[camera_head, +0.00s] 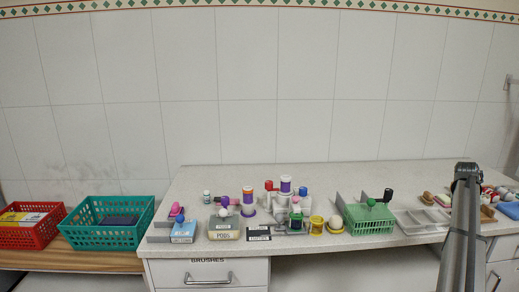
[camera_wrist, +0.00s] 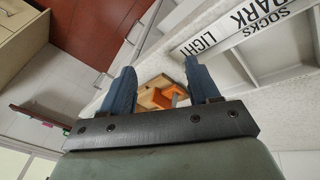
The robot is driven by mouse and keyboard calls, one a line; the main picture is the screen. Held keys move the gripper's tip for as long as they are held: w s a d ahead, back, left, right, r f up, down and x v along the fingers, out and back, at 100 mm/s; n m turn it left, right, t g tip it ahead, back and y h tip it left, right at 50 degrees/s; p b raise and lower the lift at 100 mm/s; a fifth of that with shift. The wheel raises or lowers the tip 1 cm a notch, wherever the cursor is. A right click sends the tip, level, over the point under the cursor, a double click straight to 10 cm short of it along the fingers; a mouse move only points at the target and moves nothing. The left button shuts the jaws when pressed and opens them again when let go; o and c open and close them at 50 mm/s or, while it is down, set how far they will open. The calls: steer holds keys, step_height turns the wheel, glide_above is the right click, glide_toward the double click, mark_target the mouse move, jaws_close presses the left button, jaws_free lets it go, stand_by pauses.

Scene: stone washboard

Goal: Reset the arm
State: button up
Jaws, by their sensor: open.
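My gripper (camera_wrist: 160,63) shows in the wrist view with its two blue fingers spread apart and nothing held between them. Beyond the fingers, an orange item (camera_wrist: 168,97) on a wooden block shows in the gap; I cannot tell its distance, but no finger visibly grips it. In the head view, a grey part of my arm rises at the right in front of the counter (camera_head: 370,250). My fingers cannot be made out there.
A red basket (camera_head: 52,234) and a teal basket (camera_head: 140,233) stand at the left. A green basket (camera_head: 368,223) and several small items line the counter. A white divided tray (camera_head: 420,219), partly behind my arm, lies at right. A labelled tray (camera_wrist: 232,38) shows in the wrist view.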

steer(key=s+d+f, duration=0.4)
steer(key=s+f, duration=0.3)
steer(key=s, duration=0.1)
steer(key=s+a+f+n+g, duration=0.15)
steer(key=s+f, duration=0.25)
steer(key=f, duration=0.7)
steer(key=s+a+f+n+g+y, duration=0.1)
steer(key=s+a+f+y, duration=0.1)
steer(key=a+f, duration=1.3)
steer(key=s+a+f+n+y, duration=0.1)
steer(key=a+f, duration=1)
steer(key=a, duration=0.8)
steer(key=s+a+f+n+g, duration=0.1)
steer(key=s+a+f, duration=0.3)
steer(key=s+a, duration=0.4)
steer(key=s+a+f+n+g+y, duration=0.1)
steer(key=s+a+f, duration=0.2)
steer(key=s+a, duration=0.45)
steer(key=s+a+f+n+g, duration=0.1)
steer(key=s+a+f, duration=0.35)
steer(key=a, duration=0.55)
steer(key=s+a+g, duration=0.2)
steer(key=s+a, duration=0.4)
steer(key=s, duration=0.6)
steer(key=shift+s+r+n, duration=0.2)
steer(key=shift+s+n, duration=0.1)
steer(key=shift+n, duration=0.05)
